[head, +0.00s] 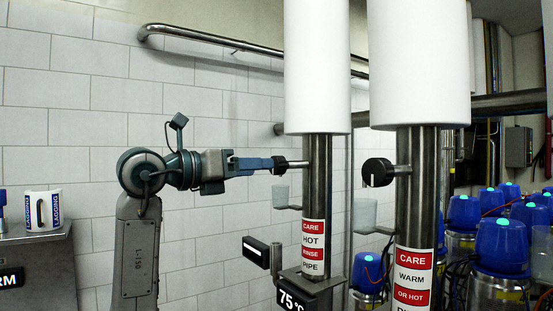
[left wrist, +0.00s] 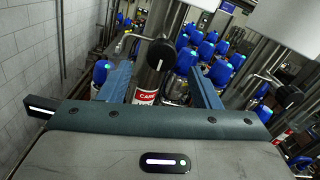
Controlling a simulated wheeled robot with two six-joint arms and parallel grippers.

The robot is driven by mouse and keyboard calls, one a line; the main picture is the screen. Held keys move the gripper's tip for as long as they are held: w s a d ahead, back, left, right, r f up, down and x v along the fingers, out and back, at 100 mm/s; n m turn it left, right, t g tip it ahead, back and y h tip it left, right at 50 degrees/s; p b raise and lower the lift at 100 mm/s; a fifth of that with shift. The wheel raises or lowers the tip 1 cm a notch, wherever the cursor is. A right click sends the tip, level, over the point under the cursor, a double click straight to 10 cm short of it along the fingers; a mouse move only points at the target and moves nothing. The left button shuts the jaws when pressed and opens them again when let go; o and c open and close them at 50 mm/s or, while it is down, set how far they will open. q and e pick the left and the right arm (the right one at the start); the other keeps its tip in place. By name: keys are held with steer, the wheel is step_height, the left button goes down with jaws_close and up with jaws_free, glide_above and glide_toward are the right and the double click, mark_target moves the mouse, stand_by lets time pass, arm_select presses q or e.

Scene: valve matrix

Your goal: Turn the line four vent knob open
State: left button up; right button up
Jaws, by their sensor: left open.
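My left gripper (head: 268,164) reaches in from the left and points at a black round knob (head: 280,165) on the nearer-left steel pipe (head: 317,185). In the left wrist view the fingers (left wrist: 160,78) are open, and the knob (left wrist: 161,54) shows between and just beyond their tips. Its white mark runs roughly along the pipe. Whether the fingers touch it I cannot tell. A second black knob (head: 378,172) with an upright white mark sits on the pipe to the right. No line number is readable on either knob. My right gripper is not in view.
White lagging sleeves (head: 317,70) cover the upper pipes. Small cups (head: 281,196) (head: 364,214) sit on side holders below the knobs. A dark display (head: 295,295) and several blue-capped units (head: 502,245) stand lower down.

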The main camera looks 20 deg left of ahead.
mark_target(277, 166)
arm_select(q)
steer(key=p+x, duration=0.2)
steer(key=x, duration=0.4)
steer(key=shift+d, duration=0.15)
steer(key=shift+w, duration=0.1)
steer(key=shift+c, duration=0.5)
steer(key=c, duration=0.9)
